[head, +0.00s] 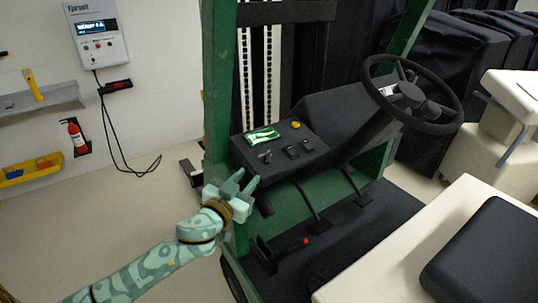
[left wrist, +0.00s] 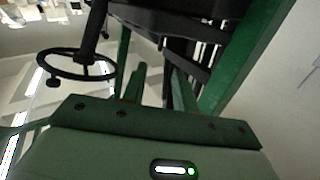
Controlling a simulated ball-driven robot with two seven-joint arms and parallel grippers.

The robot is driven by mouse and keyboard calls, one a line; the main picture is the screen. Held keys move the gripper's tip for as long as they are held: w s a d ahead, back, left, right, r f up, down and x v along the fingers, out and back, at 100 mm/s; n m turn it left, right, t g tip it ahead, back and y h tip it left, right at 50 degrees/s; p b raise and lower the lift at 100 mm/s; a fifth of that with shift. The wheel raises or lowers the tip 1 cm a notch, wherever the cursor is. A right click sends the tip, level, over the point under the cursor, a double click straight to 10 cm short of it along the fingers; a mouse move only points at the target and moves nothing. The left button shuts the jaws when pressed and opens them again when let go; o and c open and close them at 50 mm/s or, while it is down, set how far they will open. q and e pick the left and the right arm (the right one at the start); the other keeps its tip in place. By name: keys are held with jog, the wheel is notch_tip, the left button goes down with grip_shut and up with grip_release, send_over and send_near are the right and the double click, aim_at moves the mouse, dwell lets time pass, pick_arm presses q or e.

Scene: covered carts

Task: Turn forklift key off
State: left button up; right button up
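The green forklift (head: 218,90) has a dark control panel (head: 280,165) left of its steering wheel (head: 412,95). The panel carries a lit green display (head: 262,137), a yellow button (head: 296,125) and small dark switches (head: 291,152). A small piece (head: 265,156) below the display may be the key; it is too small to tell its position. My left gripper (head: 244,184) is just below and left of the panel, apart from the switches, with its fingers spread and empty. The left wrist view shows the steering wheel (left wrist: 77,65). My right gripper is out of view.
The forklift's green front post stands close beside my left gripper. A cream seat base with a black cushion (head: 490,255) is at the lower right. Covered carts (head: 450,60) stand behind. The wall holds a charger box (head: 97,32) and a fire extinguisher (head: 77,138).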

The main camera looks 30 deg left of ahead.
aim_at(265, 157)
pick_arm(q)
jog(key=w, duration=1.2)
jog(key=shift+w, duration=0.25)
grip_shut()
